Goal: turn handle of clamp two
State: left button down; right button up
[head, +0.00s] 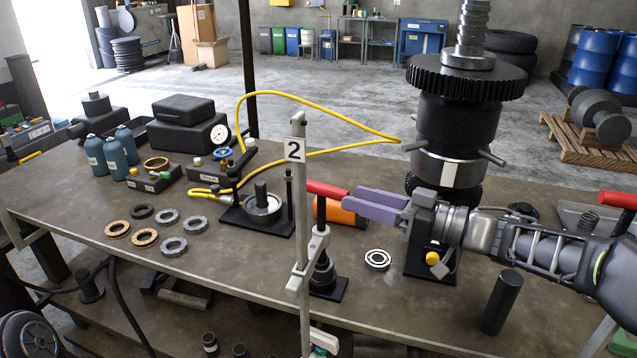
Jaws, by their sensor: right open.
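Clamp two is an upright pale bar with a plate marked "2" (294,150), standing at the front edge of the bench. Its red handle (325,189) sticks out to the right of the bar. My right gripper (350,199) reaches in from the right with two purple fingers, open. Its fingertips are at the right end of the red handle in the picture; I cannot tell whether they touch it. The clamp's sliding jaw (318,243) sits lower on the bar. My left gripper is not in view.
A tall dark gear shaft (455,120) stands behind my right gripper. An orange object (340,212) lies behind the fingers. A bearing ring (377,259) and a black cylinder (502,301) are on the bench (230,275). Several rings lie left. Another red handle (617,200) is at the right edge.

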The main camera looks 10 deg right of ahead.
aim_at(325, 190)
jog(key=shift+p+x, duration=0.75)
jog(key=shift+x, duration=3.2)
grip_shut()
